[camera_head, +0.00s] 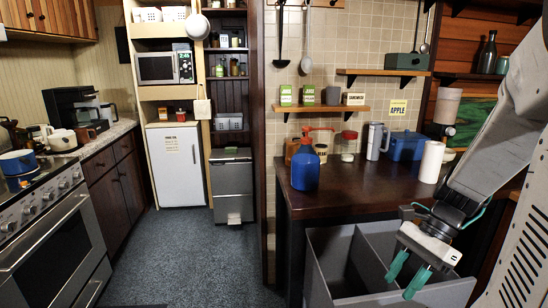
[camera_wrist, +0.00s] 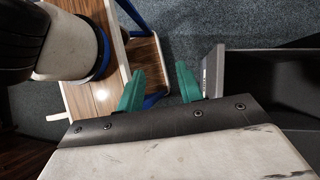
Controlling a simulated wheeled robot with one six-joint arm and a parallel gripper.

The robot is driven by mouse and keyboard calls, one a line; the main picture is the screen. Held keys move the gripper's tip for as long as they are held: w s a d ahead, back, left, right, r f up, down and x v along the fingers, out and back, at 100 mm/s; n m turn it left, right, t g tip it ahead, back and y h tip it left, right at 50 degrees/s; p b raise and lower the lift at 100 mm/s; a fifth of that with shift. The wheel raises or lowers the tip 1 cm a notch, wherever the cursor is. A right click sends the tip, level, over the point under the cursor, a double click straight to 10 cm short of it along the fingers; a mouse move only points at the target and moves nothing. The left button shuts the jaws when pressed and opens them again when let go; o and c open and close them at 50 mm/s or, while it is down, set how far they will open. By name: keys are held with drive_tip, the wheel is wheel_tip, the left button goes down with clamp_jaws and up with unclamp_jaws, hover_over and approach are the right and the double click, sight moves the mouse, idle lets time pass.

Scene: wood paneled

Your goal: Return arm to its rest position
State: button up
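My gripper (camera_head: 406,276) hangs at the lower right in the head view, over a grey divided bin (camera_head: 330,240) beside the dark wooden counter. Its teal fingers are apart and nothing shows between them. In the wrist view the fingers of my gripper (camera_wrist: 160,86) are also spread with an empty gap, and carpet shows beyond them. My arm (camera_head: 490,155) reaches down from the right edge of the head view, bent at the wrist.
A blue spray bottle (camera_head: 305,170) stands near the counter's (camera_head: 345,200) front edge. A paper roll (camera_head: 432,162) and a blue box (camera_head: 405,147) stand on it too. Shelves line the wall above. Blue carpet (camera_head: 190,250) is clear at left, before a white fridge (camera_head: 181,165).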

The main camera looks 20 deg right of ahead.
drive_tip(key=s+a+r+n+t+h, duration=0.1)
drive_tip(key=s+a+r+n+h, duration=0.1)
drive_tip(key=a+r+n, duration=0.3)
drive_tip(key=s+a+r+n+h, duration=0.2)
drive_tip(key=a+r+n+h, duration=0.2)
drive_tip(key=a+n, duration=0.4)
drive_tip(key=r+n, duration=0.1)
drive_tip(key=n, duration=0.4)
drive_tip(key=shift+s+a+r+n+t+h, duration=0.2)
drive_tip(key=shift+a+n+t+h, duration=0.15)
drive_tip(key=shift+n+t+h, duration=0.05)
